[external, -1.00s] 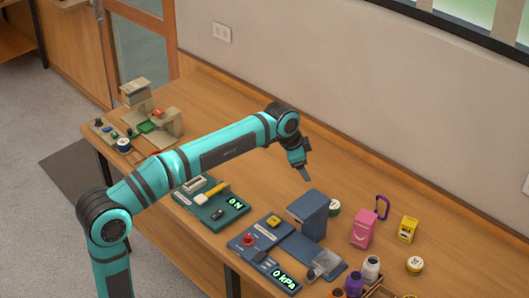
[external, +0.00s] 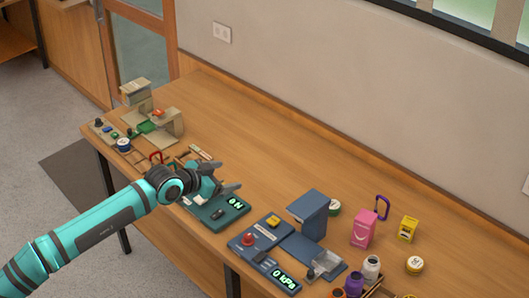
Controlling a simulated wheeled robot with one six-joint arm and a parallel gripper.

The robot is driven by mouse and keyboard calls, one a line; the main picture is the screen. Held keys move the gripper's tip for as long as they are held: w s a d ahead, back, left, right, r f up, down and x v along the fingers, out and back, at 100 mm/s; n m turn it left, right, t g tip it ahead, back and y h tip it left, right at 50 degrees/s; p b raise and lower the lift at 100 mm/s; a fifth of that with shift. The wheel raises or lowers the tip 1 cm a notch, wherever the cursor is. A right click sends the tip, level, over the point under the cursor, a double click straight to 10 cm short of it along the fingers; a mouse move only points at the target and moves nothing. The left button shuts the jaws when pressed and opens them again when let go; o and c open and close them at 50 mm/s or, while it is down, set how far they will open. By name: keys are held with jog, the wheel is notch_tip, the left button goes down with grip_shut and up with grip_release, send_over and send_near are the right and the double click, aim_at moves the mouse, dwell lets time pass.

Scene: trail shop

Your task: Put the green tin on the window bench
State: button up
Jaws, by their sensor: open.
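A small round tin with a green side and a pale top (external: 334,207) stands on the long wooden bench (external: 270,160), partly hidden behind the blue press-like device. My gripper (external: 229,179) is open and empty. It is over the left-middle of the bench, above the dark green device with the lit display, well to the left of the tin. The bench runs along the wall, and a window shows at the top right. I cannot tell which surface is the window bench.
A blue device (external: 313,215) stands beside the tin. A beige device (external: 165,125) is at the far left. The back-middle bench is clear.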

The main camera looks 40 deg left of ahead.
jog(key=s+a+f+n+t, duration=0.1)
jog(key=s+t, duration=0.1)
jog(key=s, duration=0.4)
jog(key=s+f+n+t, duration=0.1)
jog(key=s, duration=0.4)
jog(key=shift+s+a+f+n+t+y, duration=0.3)
jog(key=shift+s+a+t+y, duration=0.1)
